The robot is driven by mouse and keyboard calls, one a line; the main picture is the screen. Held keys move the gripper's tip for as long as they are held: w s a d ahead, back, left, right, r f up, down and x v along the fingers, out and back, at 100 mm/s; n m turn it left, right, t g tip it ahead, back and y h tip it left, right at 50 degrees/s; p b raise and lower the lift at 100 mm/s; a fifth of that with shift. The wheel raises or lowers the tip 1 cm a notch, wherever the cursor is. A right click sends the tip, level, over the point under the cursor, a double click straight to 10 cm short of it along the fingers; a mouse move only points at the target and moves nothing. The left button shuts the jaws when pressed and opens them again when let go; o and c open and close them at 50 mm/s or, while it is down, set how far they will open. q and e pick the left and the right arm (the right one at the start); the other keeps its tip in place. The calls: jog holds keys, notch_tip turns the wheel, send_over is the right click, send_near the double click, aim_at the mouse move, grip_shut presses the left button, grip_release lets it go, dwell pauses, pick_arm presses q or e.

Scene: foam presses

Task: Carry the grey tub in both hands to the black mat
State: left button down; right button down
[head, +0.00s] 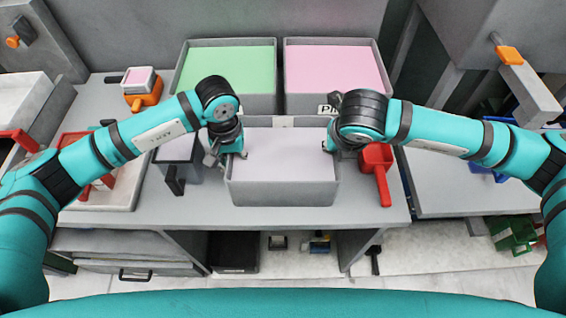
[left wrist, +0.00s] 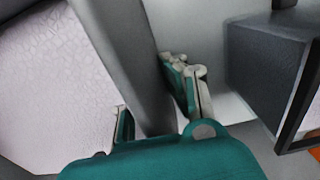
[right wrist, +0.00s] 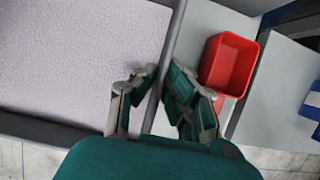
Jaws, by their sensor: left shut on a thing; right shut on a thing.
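The grey tub (head: 283,193) stands upright at the near middle of the grey table in the head view, filled with a pale lavender-white material. My left gripper (head: 232,150) is shut on its left wall; the left wrist view shows the fingers on both sides of that wall (left wrist: 140,60). My right gripper (head: 329,143) is shut on its right wall, and the tub also shows in the right wrist view (right wrist: 50,128). Whether the tub's base touches the table is unclear. I cannot make out the black mat with certainty.
Behind the tub stand a green-filled tub (head: 225,62) and a pink-filled tub (head: 335,66). A red scoop (head: 378,160) lies close to the right, and a dark-sided container (head: 180,152) close to the left.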

jog(key=shift+r, duration=0.1)
dwell(0.3)
